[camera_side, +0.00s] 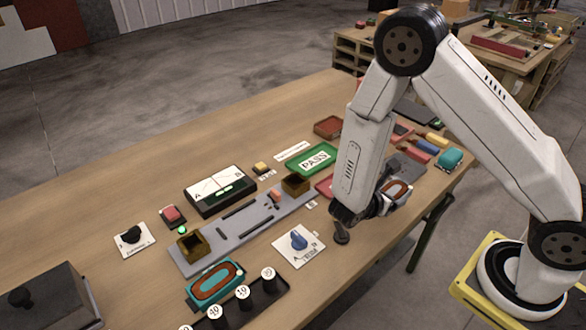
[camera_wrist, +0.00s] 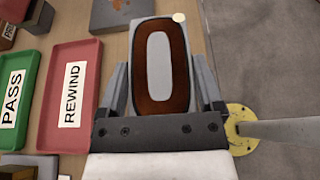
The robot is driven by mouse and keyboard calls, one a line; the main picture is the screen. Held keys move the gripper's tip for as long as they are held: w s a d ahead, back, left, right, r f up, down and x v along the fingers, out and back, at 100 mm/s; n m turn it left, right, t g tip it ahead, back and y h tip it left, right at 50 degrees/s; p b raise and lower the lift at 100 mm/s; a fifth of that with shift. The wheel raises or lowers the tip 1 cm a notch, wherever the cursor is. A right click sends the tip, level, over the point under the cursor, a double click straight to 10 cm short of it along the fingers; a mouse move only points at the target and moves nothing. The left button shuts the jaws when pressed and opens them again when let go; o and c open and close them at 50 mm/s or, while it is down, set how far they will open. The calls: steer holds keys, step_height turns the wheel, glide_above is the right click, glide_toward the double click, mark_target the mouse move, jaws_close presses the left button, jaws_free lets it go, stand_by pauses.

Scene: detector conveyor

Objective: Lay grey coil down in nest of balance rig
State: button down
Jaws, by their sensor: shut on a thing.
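The grey coil, a grey slab with an oval copper winding, shows in the wrist view (camera_wrist: 139,70) and in the side view (camera_side: 398,189). My gripper (camera_wrist: 162,85) is shut on it, with one finger along each long side. In the side view my gripper (camera_side: 388,203) holds it at the right part of the bench; the height above the bench is hard to judge. The balance rig appears to be the long grey plate (camera_side: 222,239) with a brass box near each end, to the left of my gripper. Its nest is hard to make out.
A teal coil (camera_side: 215,283) lies in front of the plate. A knob card (camera_side: 298,245) and a rack of numbered weights (camera_side: 264,287) are near the front edge. A meter (camera_side: 220,190) stands behind.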

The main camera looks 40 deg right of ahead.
steer(key=shift+r, duration=2.85)
steer(key=shift+w+r+n+t, duration=0.2)
steer(key=shift+w+n+t, duration=0.1)
steer(key=shift+w+t, duration=0.15)
steer(key=w+a+r+n+t+y, duration=0.4)
steer(key=w+r+n+t, duration=0.2)
steer(key=w+r+n, duration=0.1)
steer(key=w+a+r+n+t+y, duration=0.5)
steer(key=w+r+n+t, duration=0.1)
steer(key=w+r+n, duration=0.1)
steer(key=shift+r, duration=0.4)
steer(key=shift+w, duration=0.15)
